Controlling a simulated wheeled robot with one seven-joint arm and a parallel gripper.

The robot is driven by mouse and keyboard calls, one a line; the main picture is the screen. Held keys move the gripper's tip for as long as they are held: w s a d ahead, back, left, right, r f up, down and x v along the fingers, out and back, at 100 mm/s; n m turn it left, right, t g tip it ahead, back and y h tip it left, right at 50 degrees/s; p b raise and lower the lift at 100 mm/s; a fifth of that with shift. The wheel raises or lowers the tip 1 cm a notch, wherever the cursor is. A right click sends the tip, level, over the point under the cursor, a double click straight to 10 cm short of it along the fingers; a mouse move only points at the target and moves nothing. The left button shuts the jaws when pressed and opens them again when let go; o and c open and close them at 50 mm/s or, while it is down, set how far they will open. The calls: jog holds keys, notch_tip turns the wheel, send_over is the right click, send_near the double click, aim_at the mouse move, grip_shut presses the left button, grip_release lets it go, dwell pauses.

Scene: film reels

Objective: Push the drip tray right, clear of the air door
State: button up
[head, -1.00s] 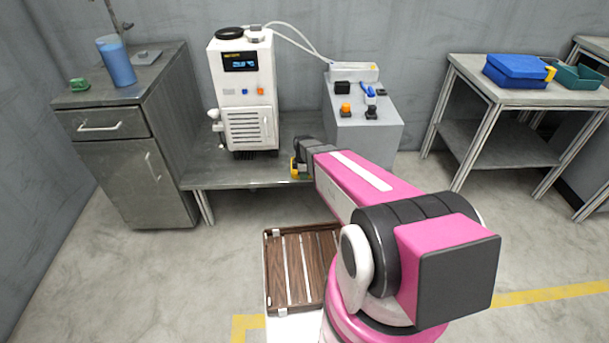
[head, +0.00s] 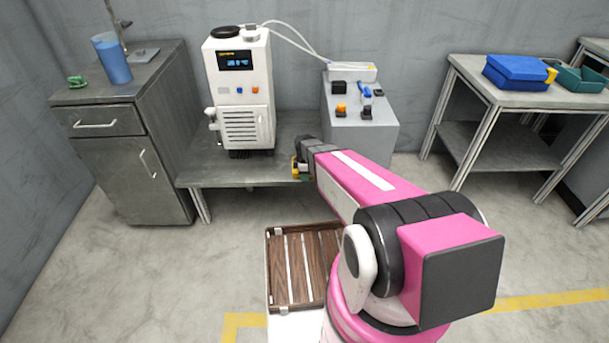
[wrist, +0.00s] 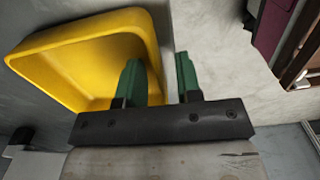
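The yellow drip tray (wrist: 75,60) fills the upper left of the wrist view. In the head view only a small yellow patch of it (head: 296,168) shows beside my gripper (head: 302,165), near the bench's front edge. My gripper's two green fingers (wrist: 160,80) stand apart in the wrist view. The left finger overlaps the tray's inside and the right one is beyond its side wall. I cannot tell whether either touches it. The air door appears to be the louvred panel (head: 242,127) on the white machine (head: 238,85), left of my gripper.
The machine stands on a low grey bench (head: 225,172). A grey block (head: 360,135) with small items stands to the right. A grey cabinet (head: 125,150) with a blue cup (head: 111,58) is at left. A slatted wooden tray (head: 300,265) is in front of me.

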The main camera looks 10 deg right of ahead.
notch_tip(320, 180, up, 11)
dwell(0.8)
jog(key=shift+f, duration=0.1)
jog(key=s+d+r+m, duration=0.3)
jog(key=s+r+m, duration=0.1)
jog(key=s+m, duration=0.4)
jog(key=s+d+r+m, duration=0.3)
jog(key=s+r+m, duration=0.1)
jog(key=s+m, duration=0.4)
jog(key=shift+s+d+r+m, duration=0.2)
jog(key=shift+s+d+m, duration=0.2)
jog(key=shift+m, duration=0.1)
jog(key=shift+o, duration=0.2)
jog(key=shift+w, duration=0.1)
